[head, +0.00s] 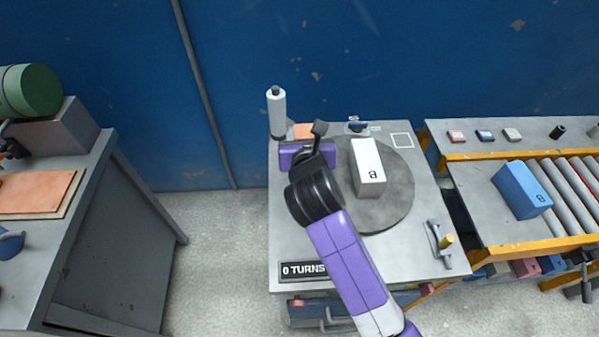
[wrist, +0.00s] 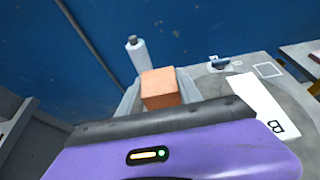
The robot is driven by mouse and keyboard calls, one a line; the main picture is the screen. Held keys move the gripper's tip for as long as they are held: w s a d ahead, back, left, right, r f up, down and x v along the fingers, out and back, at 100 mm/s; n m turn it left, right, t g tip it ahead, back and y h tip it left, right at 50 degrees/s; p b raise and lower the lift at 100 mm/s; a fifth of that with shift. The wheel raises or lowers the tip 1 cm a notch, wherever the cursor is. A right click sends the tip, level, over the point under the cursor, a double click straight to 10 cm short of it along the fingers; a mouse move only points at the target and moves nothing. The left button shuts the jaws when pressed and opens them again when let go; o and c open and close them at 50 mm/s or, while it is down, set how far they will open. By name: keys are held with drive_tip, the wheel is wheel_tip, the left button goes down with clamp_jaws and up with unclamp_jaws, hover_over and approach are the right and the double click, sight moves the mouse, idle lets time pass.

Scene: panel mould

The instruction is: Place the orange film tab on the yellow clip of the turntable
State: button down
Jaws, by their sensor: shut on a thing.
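My gripper (wrist: 160,90) is shut on an orange block-like piece (wrist: 161,80), held between its grey fingers; it is the only candidate I see for the film tab. In the head view the orange piece (head: 303,130) shows just behind my purple gripper body, over the back left of the turntable's table. The round grey turntable disc (head: 398,205) carries a white block marked B (head: 368,163). No yellow clip shows clearly on the disc; my arm hides its left part.
A white cylinder (head: 277,112) stands at the table's back left corner, close to my gripper. A small blue fitting (head: 358,126) is at the back edge. A "0 TURNS" display (head: 303,270) is at the front. A roller conveyor with a blue block (head: 522,190) is right.

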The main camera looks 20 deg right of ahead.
wheel_tip(320, 180, down, 14)
drive_tip(key=shift+f+b, duration=0.2)
drive_tip(key=shift+b, duration=0.55)
drive_tip(key=shift+d+f, duration=0.1)
drive_tip(key=shift+f, duration=0.2)
